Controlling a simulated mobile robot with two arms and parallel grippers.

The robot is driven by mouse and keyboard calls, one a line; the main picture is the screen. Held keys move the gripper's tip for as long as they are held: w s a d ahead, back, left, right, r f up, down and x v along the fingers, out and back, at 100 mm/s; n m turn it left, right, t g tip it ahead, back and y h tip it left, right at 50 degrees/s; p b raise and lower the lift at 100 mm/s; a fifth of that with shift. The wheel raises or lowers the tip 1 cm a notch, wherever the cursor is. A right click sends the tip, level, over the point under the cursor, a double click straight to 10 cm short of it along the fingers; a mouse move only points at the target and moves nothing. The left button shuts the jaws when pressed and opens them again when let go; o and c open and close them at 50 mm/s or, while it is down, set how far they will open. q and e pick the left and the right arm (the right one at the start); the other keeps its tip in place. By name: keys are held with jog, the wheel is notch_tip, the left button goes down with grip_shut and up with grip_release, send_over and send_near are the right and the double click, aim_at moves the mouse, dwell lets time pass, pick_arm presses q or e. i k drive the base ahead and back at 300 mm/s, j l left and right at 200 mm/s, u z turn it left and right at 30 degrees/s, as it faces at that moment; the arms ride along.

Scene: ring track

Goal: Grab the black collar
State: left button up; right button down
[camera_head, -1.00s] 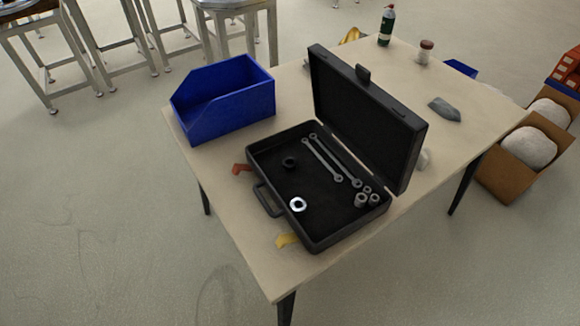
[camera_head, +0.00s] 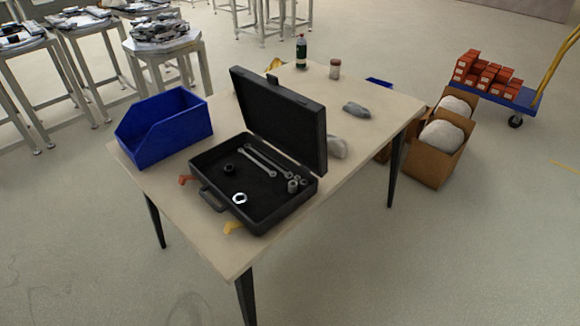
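The black collar (camera_head: 229,168) is a small dark ring lying in the left part of an open black toolbox (camera_head: 212,203) on the table. A bright silver ring (camera_head: 240,199) lies nearer the toolbox's front edge. Two wrenches (camera_head: 262,162) and several grey sockets (camera_head: 293,185) lie to the right of the collar, in the same box. The toolbox lid (camera_head: 280,120) stands raised at the back right. Neither of my grippers is in view.
The table (camera_head: 205,255) holds a blue bin (camera_head: 165,128) left of the toolbox, a green bottle (camera_head: 301,52), a small jar (camera_head: 335,69) and a grey cloth-like item (camera_head: 356,109). Cardboard boxes (camera_head: 432,165) and a blue cart (camera_head: 500,95) stand right. Floor is open in front.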

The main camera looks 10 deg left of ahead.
aim_at(230, 169)
jog(key=j+z, duration=1.25)
jog(key=k+j, duration=0.05)
